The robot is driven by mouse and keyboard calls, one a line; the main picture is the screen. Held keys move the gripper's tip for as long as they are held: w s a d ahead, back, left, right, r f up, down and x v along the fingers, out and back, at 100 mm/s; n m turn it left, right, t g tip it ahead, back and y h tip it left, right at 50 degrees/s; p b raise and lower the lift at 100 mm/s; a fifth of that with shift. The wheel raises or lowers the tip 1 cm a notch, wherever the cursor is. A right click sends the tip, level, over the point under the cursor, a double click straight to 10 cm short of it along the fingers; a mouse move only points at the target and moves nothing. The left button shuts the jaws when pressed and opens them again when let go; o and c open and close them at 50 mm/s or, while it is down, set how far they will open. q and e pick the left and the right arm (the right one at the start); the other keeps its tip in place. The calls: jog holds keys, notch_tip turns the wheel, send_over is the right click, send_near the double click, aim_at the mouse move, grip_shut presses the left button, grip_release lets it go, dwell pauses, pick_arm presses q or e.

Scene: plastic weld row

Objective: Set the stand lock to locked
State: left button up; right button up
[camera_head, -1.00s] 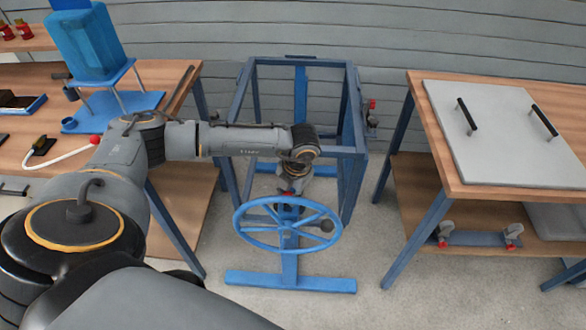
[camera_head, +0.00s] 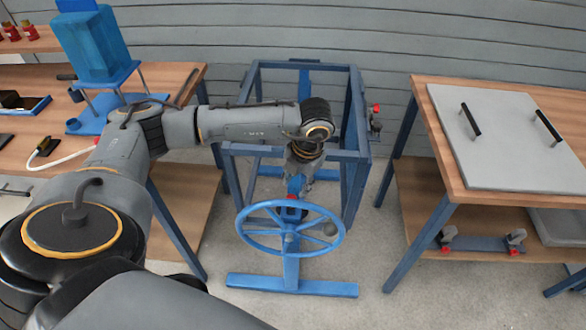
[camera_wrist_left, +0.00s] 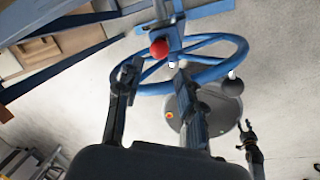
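A blue stand (camera_head: 291,268) with a blue handwheel (camera_head: 246,238) stands on the floor in the middle of the head view. A red knob on the stand (camera_head: 291,197) shows small behind the wheel; in the left wrist view it is a red ball (camera_wrist_left: 159,48). Whether it is locked cannot be read. My left gripper (camera_head: 301,184) points down just above and behind the wheel. Its two fingers (camera_wrist_left: 156,70) are apart, with the ball beyond the tips and nothing held. My right gripper (camera_wrist_left: 243,135) seems to show at the right of the wrist view, fingers apart and empty.
A blue open frame (camera_head: 362,150) stands behind the wheel, with a red-tipped fitting (camera_head: 376,109) on its right post. A wooden workbench (camera_head: 178,80) is at the left. A table (camera_head: 435,140) with a grey lidded panel (camera_head: 500,150) is at the right.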

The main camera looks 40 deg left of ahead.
pick_arm(q)
jog(key=shift+d+r, duration=0.2)
jog(key=shift+r, duration=0.75)
jog(key=shift+d+r, duration=0.15)
jog(key=shift+r, duration=0.8)
